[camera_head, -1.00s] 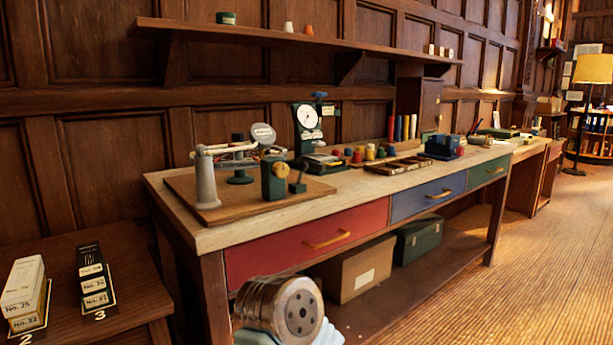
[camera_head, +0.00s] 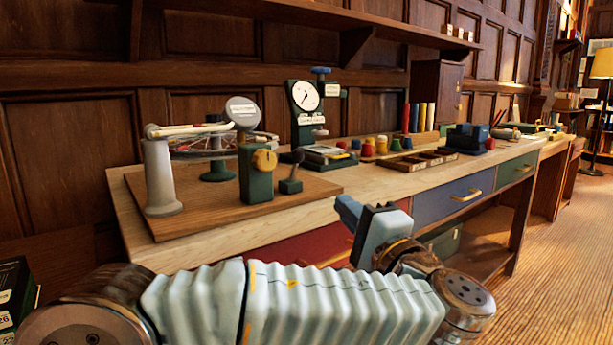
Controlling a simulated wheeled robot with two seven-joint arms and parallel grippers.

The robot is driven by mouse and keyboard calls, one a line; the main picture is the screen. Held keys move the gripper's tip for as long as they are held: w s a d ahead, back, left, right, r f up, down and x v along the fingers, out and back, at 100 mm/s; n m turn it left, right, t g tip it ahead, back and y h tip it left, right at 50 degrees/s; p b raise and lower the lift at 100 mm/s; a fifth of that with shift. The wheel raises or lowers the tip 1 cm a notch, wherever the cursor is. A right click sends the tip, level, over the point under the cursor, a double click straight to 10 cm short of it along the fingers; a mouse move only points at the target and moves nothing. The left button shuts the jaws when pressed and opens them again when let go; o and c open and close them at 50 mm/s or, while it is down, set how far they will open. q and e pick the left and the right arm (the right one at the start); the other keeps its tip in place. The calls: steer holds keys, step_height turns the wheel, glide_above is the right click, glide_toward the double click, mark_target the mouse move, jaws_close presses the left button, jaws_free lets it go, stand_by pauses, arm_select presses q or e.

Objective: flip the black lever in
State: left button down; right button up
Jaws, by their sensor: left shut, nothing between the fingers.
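The black lever (camera_head: 298,157) is a short stick with a round black knob on a small dark base, at the right part of a brown wooden board (camera_head: 230,212) on the workbench. It stands nearly upright, leaning slightly right. My left arm crosses the bottom of the picture. My right gripper is not in view.
A grey post (camera_head: 161,178) and a round-headed stand (camera_head: 242,112) share the board. Behind it stands a dial gauge (camera_head: 305,98). Coloured spools (camera_head: 381,145) and a tray (camera_head: 415,162) lie to the right. The bench's front strip (camera_head: 330,213) is bare.

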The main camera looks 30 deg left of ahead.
mark_target(302, 158)
arm_select(q)
steer(key=shift+s+a+r, duration=0.1)
steer(key=shift+s+r, duration=0.1)
steer(key=shift+r, duration=0.2)
steer(key=p+x, duration=0.2)
steer(key=x, duration=1.2)
steer(key=shift+s, duration=0.15)
steer(key=shift+r, duration=0.1)
